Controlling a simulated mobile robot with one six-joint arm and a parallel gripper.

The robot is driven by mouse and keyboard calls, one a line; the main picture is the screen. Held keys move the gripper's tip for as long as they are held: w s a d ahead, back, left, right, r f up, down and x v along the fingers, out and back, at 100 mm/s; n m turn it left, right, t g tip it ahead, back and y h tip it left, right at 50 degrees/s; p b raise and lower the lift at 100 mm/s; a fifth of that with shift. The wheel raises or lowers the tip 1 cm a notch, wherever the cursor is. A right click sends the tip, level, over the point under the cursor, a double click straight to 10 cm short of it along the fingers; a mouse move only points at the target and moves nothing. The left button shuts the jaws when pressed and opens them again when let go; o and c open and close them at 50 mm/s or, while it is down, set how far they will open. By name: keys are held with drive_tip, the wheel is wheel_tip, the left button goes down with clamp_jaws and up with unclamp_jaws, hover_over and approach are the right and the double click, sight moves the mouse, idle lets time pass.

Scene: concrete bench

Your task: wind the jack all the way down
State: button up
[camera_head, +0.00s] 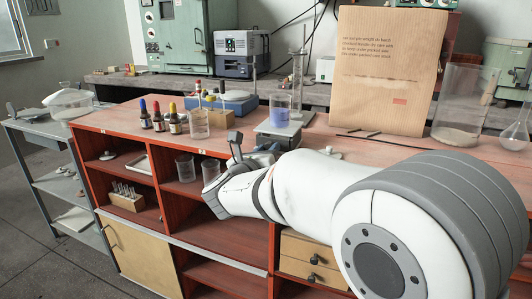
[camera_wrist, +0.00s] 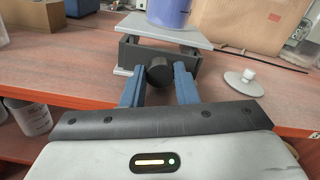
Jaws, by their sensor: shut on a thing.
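The lab jack has a pale grey top plate (camera_head: 279,131) and stands near the bench's front edge, partly hidden by my arm in the head view. In the wrist view its plate (camera_wrist: 150,30) sits above a dark body, with a gap between plate and base. A round black knob (camera_wrist: 159,73) faces me on its near side. My gripper (camera_wrist: 160,77) is shut on the knob, with a blue finger on either side. A beaker of blue-violet content (camera_head: 280,110) stands upright on the plate. The head view barely shows my fingers.
Dropper bottles (camera_head: 158,118) and a glass beaker (camera_head: 199,124) stand left of the jack. A tall cardboard sheet (camera_head: 385,65) stands behind right. A white round-based piece (camera_wrist: 244,80) lies right of the jack.

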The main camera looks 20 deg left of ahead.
drive_tip(key=o, duration=1)
drive_tip(key=s, duration=0.7)
drive_tip(key=shift+s+a+p, duration=0.3)
drive_tip(key=shift+s+p, duration=0.1)
drive_tip(key=shift+p, duration=0.05)
